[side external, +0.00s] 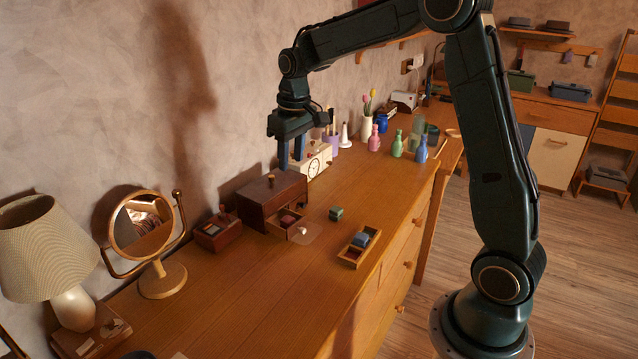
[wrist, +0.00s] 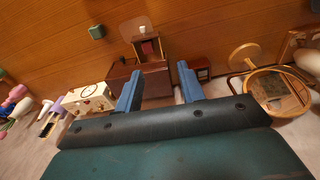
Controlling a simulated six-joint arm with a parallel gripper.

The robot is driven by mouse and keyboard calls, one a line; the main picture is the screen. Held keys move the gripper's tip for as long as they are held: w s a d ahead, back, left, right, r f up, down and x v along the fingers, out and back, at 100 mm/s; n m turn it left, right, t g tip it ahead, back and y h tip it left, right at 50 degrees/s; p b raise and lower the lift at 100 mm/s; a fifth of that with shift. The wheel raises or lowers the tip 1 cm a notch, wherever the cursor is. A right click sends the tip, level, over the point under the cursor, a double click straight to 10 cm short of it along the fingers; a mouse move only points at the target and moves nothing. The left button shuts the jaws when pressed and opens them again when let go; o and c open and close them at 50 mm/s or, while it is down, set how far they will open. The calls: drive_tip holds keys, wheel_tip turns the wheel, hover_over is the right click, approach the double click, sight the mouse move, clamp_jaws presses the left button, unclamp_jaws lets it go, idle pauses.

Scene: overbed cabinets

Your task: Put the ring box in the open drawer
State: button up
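A small dark green box (side external: 336,213), which looks like the ring box, sits alone on the dresser top. In the wrist view the green box (wrist: 97,32) is near the top left. A dark wooden chest (side external: 272,196) has its small drawer (side external: 300,238) pulled out at the front. A dark red item (side external: 288,220) lies in the drawer, beside its pale knob (side external: 302,231). My gripper (side external: 291,167) hangs above and behind the chest, pointing down. In the wrist view my gripper (wrist: 160,68) has its blue fingers apart with nothing between them.
A small tray (side external: 349,259) with little boxes lies right of the green box. A red-brown box (side external: 217,232), round mirror (side external: 143,226) and lamp (side external: 45,250) stand left. A clock (side external: 316,163), vases and bottles (side external: 397,143) stand right.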

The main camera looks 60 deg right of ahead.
drive_tip(key=s+a+r+t, duration=0.2)
drive_tip(key=s+a+r, duration=0.2)
drive_tip(key=s, duration=0.6)
drive_tip(key=s+a+r+t, duration=0.1)
drive_tip(key=s+a+r, duration=0.35)
drive_tip(key=s, duration=0.55)
drive_tip(key=s+a+f+t, duration=0.1)
drive_tip(key=s+a+f, duration=0.1)
drive_tip(key=s, duration=0.5)
drive_tip(key=shift+s+f+n, duration=0.25)
drive_tip(key=shift+s+n, duration=0.05)
drive_tip(key=shift+s, duration=0.1)
drive_tip(key=shift+a, duration=0.1)
drive_tip(key=shift+c, duration=0.2)
